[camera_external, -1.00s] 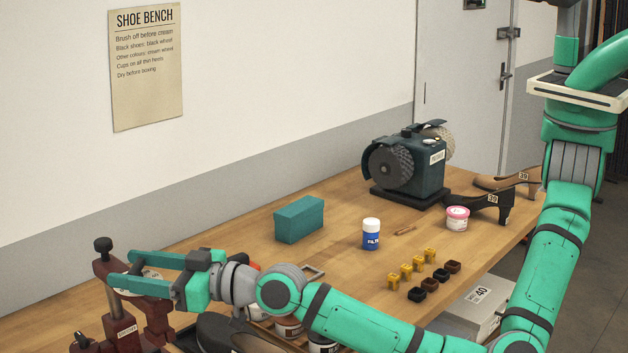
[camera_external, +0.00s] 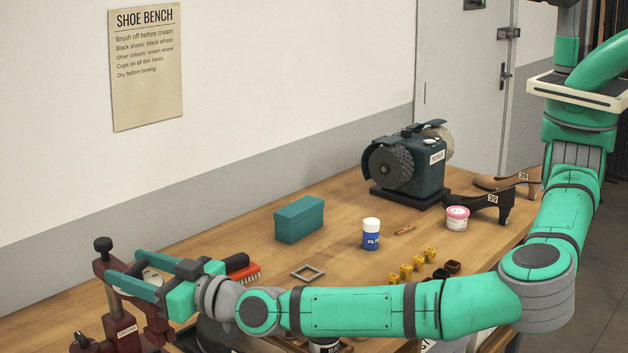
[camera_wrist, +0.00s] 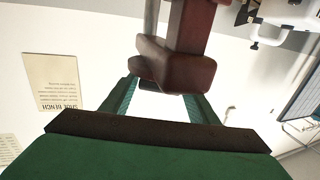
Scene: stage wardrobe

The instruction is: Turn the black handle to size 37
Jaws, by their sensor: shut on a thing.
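A dark red shoe stretcher (camera_external: 122,330) stands at the near left end of the bench. The black handle's knob (camera_external: 103,244) stands upright at its top left. My gripper (camera_external: 112,268) reaches in from the right just below the knob, with its green fingers on the handle. Its grip is partly hidden. A pale disc (camera_external: 155,276) shows between the fingers; its numbers are unreadable. In the wrist view, a dark red part of the stretcher (camera_wrist: 175,66) stands in front of my gripper (camera_wrist: 163,85) and hides most of what lies between the fingertips.
A red-bristled brush (camera_external: 245,272) and a grey square frame (camera_external: 307,272) lie right of my gripper. A teal box (camera_external: 299,220), a blue-and-white bottle (camera_external: 371,234), a polishing machine (camera_external: 410,168) and shoes (camera_external: 490,205) stand farther back.

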